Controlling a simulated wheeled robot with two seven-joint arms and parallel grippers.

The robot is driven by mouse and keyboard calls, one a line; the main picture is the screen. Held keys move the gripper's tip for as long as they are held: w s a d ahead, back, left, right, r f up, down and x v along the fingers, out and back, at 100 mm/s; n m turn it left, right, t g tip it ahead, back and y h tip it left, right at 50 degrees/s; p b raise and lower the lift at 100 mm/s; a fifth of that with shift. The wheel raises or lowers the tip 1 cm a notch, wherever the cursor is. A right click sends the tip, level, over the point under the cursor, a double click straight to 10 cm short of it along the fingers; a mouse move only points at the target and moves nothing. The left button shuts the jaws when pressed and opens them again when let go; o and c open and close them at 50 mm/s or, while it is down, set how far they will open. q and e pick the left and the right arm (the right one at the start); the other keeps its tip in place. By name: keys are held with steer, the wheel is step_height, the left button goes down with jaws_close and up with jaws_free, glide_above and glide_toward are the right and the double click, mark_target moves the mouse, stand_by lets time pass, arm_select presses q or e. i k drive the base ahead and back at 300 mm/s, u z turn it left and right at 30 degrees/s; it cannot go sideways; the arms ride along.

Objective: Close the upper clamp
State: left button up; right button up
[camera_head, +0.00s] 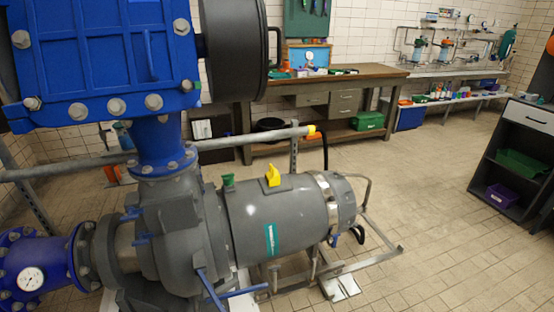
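A grey pump (270,215) lies on its side on a metal frame, below a large blue housing (105,65). I cannot tell for certain which part is the upper clamp. A shiny metal band (328,199) goes around the pump's right end. A yellow part (273,175) and a green cap (228,181) stand on top of the pump. Blue handles (210,288) stick out at the pump's lower front, with a smaller blue part (333,240) under its right end. Neither of my grippers is in view.
A grey pipe (250,138) with a yellow end runs behind the pump. A blue pipe with a gauge (30,279) is at lower left. A wooden workbench (345,83) stands behind, and a dark shelf unit (515,155) at right. The tiled floor between is clear.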

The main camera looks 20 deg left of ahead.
mark_target(215, 293)
steer(key=u, duration=0.75)
steer(key=k, duration=0.35)
steer(key=u, duration=0.4)
steer(key=i, duration=0.45)
